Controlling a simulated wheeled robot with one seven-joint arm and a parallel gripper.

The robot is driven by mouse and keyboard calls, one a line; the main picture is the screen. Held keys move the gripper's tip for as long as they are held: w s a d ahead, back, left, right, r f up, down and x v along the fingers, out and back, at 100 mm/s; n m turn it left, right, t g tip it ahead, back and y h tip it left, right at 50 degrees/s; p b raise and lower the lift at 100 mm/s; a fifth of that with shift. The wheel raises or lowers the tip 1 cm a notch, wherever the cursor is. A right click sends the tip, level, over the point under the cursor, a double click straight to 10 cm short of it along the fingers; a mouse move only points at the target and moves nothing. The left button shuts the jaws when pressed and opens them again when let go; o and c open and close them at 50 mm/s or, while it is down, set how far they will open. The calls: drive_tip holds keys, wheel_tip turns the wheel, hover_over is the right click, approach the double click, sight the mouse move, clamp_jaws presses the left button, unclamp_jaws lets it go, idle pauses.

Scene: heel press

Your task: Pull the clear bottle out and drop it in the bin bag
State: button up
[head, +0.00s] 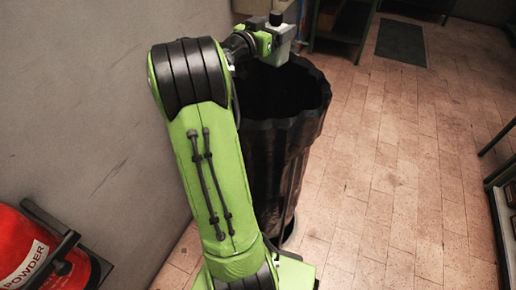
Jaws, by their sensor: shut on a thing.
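My gripper (272,41) is at the end of my green arm, near the top middle of the head view. It is shut on what looks like the clear bottle (283,47), a small pale, greyish body with a dark top. The fingertips are too small to make out well. The bin bag (299,140) is a black, open-topped bag standing upright on the floor, with a wavy rim. The gripper and the pale body show at the far left part of its rim, seemingly above it. My arm hides the bag's left side, and its inside is dark.
A red powder extinguisher (28,250) is at the lower left by the grey wall. A dark mat (401,42) lies on the tiled floor at the back. Green-framed shelving (343,22) stands behind, and more is at the right edge. The floor right of the bag is clear.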

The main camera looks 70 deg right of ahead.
wheel_tip(320, 180, down, 5)
drive_tip(key=b, duration=0.2)
drive_tip(key=shift+b, duration=0.35)
drive_tip(key=o, duration=1)
drive_tip(key=shift+b+v, duration=1.25)
drive_tip(key=shift+v, duration=6.6)
drive_tip(key=shift+r, duration=0.1)
